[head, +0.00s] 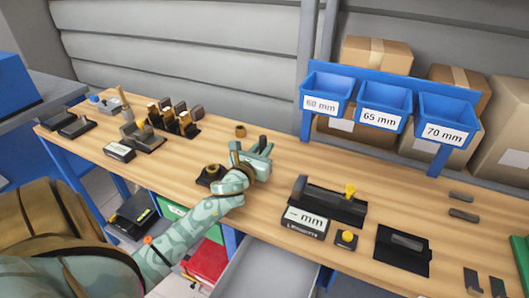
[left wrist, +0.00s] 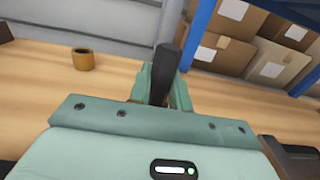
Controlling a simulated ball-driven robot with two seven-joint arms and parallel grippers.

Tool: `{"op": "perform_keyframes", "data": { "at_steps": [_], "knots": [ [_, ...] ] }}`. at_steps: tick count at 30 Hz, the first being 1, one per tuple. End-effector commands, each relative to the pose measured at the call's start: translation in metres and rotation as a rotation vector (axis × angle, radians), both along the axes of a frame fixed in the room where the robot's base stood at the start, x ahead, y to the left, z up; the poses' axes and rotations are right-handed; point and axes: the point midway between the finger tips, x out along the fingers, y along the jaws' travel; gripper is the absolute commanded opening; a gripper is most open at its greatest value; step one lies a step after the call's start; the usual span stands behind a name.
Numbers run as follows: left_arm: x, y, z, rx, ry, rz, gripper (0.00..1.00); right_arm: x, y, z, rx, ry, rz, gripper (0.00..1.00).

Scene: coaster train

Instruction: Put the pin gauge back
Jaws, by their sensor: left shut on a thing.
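My left gripper (head: 262,150) is shut on a dark, rod-like pin gauge (head: 262,141) and holds it above the middle of the wooden bench. In the left wrist view the dark pin gauge (left wrist: 166,72) stands up between the green fingers (left wrist: 163,88), slightly tilted. Its lower end is hidden by the gripper. A small brass ring (head: 240,131) sits on the bench just behind the gripper; it also shows in the left wrist view (left wrist: 83,59). A dark base with a brown round part (head: 210,174) lies left of the wrist. My right gripper is out of view.
Dark holders with brass and wooden pieces (head: 172,118) stand at the left. Right of the arm are a measuring fixture (head: 329,205), a "- mm" display (head: 304,222) and a yellow button (head: 346,237). Blue bins marked 60, 65 and 70 mm (head: 385,105) hang at the back.

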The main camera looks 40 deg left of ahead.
Motion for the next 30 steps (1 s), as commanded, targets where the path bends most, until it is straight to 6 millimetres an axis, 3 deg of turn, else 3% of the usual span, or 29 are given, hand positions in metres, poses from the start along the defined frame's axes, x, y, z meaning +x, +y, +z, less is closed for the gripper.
{"op": "perform_keyframes", "data": {
  "at_steps": [9,10,12,22,26,30],
  "knots": [
    [0.0,0.0,-0.003,0.002,0.002,0.0,0.0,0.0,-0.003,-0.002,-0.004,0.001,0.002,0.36],
    [0.0,0.0,-0.002,0.002,0.002,0.0,0.28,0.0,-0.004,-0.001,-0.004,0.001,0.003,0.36],
    [0.0,0.0,-0.001,0.001,0.001,0.0,0.41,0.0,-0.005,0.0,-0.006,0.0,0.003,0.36],
    [-0.001,0.0,0.004,0.0,0.0,0.0,0.41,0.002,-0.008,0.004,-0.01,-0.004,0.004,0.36],
    [-0.021,-0.007,0.002,-0.001,0.003,0.0,0.41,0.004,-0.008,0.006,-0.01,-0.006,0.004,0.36],
    [-0.053,-0.017,0.002,-0.001,0.004,0.0,0.41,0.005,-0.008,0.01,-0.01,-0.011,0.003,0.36]
  ]
}}
